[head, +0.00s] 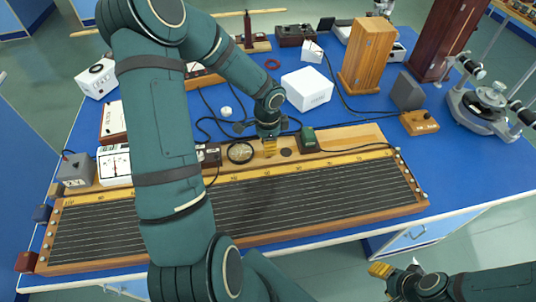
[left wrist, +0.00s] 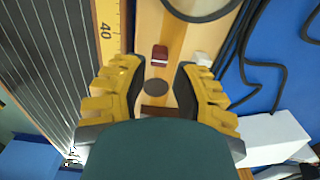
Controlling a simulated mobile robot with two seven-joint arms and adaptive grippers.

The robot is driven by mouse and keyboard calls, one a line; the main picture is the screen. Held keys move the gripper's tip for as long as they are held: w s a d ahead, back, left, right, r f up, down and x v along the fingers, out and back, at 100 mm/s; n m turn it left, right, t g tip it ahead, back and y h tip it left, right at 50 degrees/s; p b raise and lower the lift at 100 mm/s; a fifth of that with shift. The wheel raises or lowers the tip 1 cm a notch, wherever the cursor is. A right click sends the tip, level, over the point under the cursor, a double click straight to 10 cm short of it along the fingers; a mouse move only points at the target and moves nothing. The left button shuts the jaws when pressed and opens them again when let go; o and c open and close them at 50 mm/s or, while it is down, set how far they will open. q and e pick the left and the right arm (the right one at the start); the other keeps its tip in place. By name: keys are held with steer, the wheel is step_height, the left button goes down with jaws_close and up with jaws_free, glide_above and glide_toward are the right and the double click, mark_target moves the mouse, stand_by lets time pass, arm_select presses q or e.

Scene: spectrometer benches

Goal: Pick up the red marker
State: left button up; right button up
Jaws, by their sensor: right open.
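A small dark red piece with a pale edge (left wrist: 159,56) lies on the wooden strip in the left wrist view. It may be the red marker; its shape is too small to be sure. My left gripper (left wrist: 155,85) is open above the strip, its yellow fingers apart, with the red piece ahead of the gap between them. In the head view my left gripper (head: 268,147) points down over the strip and hides that spot. My right gripper (head: 394,272) is open and empty at the lower right, in front of the table edge.
A black disc (left wrist: 156,87) lies on the strip between the left fingers. A round dial (head: 240,152) and a green box (head: 308,140) flank the left gripper. A long wired board (head: 330,196) lies in front. A white box (head: 307,88) and cables lie behind.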

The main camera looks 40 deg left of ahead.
arm_select(q)
step_height(320, 180, down, 4)
steer(key=shift+b, duration=0.4)
jaws_close()
